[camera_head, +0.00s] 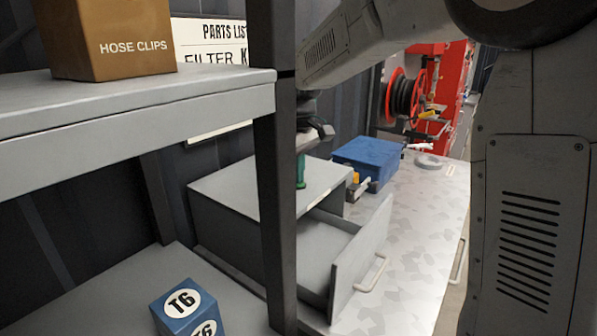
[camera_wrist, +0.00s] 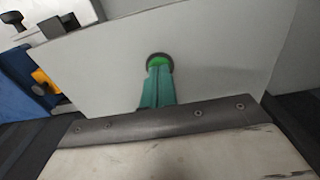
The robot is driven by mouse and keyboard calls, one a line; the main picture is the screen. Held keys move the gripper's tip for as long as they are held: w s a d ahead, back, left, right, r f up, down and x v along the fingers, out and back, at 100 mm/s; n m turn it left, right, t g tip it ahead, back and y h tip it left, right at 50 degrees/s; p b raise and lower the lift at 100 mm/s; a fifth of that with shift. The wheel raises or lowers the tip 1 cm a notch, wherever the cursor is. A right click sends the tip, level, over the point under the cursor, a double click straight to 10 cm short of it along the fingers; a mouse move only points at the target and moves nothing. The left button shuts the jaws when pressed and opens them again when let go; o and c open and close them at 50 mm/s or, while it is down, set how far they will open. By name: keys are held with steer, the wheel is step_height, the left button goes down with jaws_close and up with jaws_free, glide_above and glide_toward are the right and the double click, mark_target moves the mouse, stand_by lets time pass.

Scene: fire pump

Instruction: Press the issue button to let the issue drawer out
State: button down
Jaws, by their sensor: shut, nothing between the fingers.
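The grey issue cabinet (camera_head: 270,182) stands on the workbench behind a dark shelf post. Its issue drawer (camera_head: 358,262) is out at the front, with a pale handle, and the part of its inside that shows looks empty. My gripper (camera_head: 301,182) points down at the cabinet top, its teal fingers shut together and empty. In the wrist view the round green issue button (camera_wrist: 158,60) with a dark ring sits on the cabinet's top plate. The gripper (camera_wrist: 157,72) has its fingertips at the button's near edge and overlaps it; I cannot tell whether they touch. The post hides part of the cabinet.
A blue box (camera_head: 368,158) and a yellow-and-black item (camera_head: 357,187) sit beyond the cabinet on the bench (camera_head: 415,235). A shelf (camera_head: 130,105) with a hose clips box (camera_head: 108,40) is at left. A blue T6 box (camera_head: 183,305) lies below. Free bench lies right of the drawer.

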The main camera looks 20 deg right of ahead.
step_height(320, 180, up, 14)
stand_by(0.4)
steer(key=shift+f, duration=0.1)
steer(key=s+d+f+m, duration=0.2)
steer(key=s+f+m, duration=0.1)
steer(key=s, duration=1.4)
steer(key=s+f+m, duration=0.2)
steer(key=s+f, duration=0.3)
steer(key=s, duration=0.3)
steer(key=s+d+f+m+t, duration=0.1)
steer(key=s+f, duration=0.5)
steer(key=s, duration=0.2)
steer(key=shift+s+d+f+m, duration=0.2)
steer(key=shift+d+m, duration=0.1)
steer(key=shift+m, duration=0.1)
